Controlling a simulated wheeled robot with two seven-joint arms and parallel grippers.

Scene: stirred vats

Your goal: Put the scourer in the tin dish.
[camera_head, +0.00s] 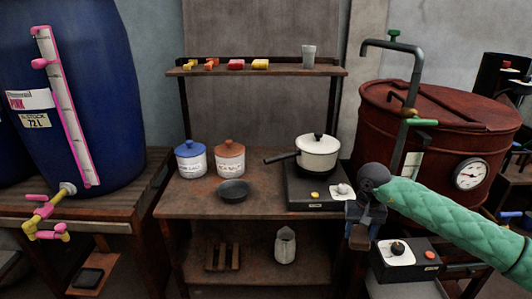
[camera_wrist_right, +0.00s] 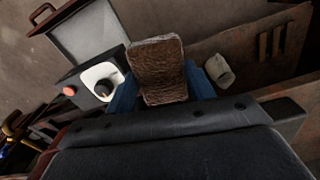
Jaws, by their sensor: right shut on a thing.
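The scourer (camera_wrist_right: 157,62) is a brown, rough-textured block, seen in the right wrist view between the blue fingers of my right gripper (camera_wrist_right: 162,88). My right gripper is shut on it. In the head view my right gripper (camera_head: 359,236) is at the front right corner of the workbench, right of the tin dish and apart from it. The scourer cannot be made out clearly there. The tin dish (camera_head: 233,190) is a dark, shallow round dish on the bench top, in front of the jars, and looks empty. My left gripper is not in view.
A hotplate (camera_head: 318,205) with a cream pan (camera_head: 318,155) stands between dish and gripper. A blue-lidded jar (camera_head: 190,161) and an orange-lidded jar (camera_head: 229,160) stand behind the dish. A control box (camera_head: 407,270) is below my right arm. The bench left of the dish is clear.

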